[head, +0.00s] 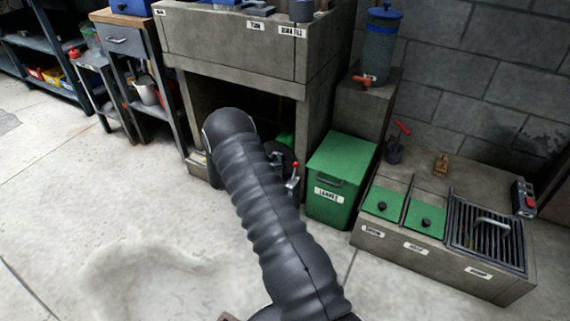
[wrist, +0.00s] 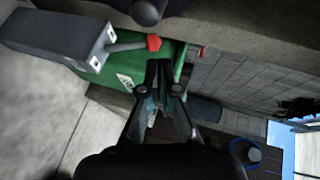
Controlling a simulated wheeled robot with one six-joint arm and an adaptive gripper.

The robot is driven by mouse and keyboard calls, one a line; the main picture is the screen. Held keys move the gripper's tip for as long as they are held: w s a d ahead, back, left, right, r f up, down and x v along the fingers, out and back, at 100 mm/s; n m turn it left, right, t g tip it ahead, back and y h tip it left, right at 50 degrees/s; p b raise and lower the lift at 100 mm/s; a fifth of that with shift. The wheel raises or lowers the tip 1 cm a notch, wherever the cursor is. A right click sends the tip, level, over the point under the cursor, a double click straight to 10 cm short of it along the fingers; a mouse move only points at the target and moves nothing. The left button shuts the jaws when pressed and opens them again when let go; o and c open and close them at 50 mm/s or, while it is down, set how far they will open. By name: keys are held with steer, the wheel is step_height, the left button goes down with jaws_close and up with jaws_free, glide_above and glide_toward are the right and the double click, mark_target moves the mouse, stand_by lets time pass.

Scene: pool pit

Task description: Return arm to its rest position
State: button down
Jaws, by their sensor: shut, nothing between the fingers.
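My arm, in a black ribbed sleeve, reaches across the middle of the head view toward the opening under the concrete counter (head: 240,50). My gripper (wrist: 164,68) shows in the middle of the wrist view, its two dark fingers together and nothing between them. Beyond the fingers in the wrist view is a green surface (wrist: 178,64), apparently the labelled green bin (head: 340,162) right of my arm in the head view. The fingers look apart from it.
A grey box (wrist: 75,35) with a red-tipped lever (wrist: 152,43) is close by in the wrist view. A low concrete unit (head: 420,258) with green lids and a grate stands right. A blue-lidded container (head: 378,50) stands behind the bin. The floor at lower left is clear.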

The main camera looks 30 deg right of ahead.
steer(key=v, duration=0.8)
steer(key=shift+r, duration=0.35)
